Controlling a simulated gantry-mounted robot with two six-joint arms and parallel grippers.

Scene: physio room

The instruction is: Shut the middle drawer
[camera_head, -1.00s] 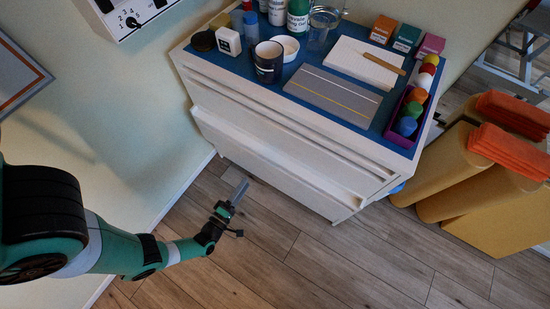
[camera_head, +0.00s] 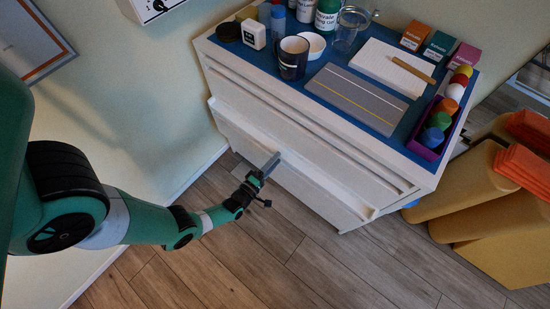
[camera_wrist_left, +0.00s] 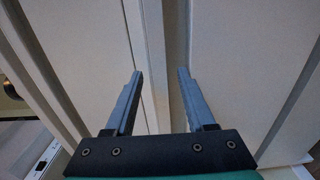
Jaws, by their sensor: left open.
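The white cabinet (camera_head: 425,182) stands against the wall. Its middle drawer (camera_head: 320,197) sticks out a little from the cabinet front, with its top edge showing as a ledge. My left gripper (camera_head: 271,163) is at this drawer's front, near the middle of its width. In the left wrist view, my left gripper (camera_wrist_left: 160,74) is open and empty, its two fingers pointing at the pale drawer panels and the edge between them. I cannot tell whether the fingertips touch the drawer. My right gripper is not in view.
The blue cabinet top (camera_head: 377,121) carries a dark mug (camera_head: 292,62), a grey board (camera_head: 352,100), bottles, boxes and a purple tray (camera_head: 422,151). Yellow rolls (camera_head: 470,200) with orange towels stand at the right. The wooden floor (camera_head: 300,265) in front is clear.

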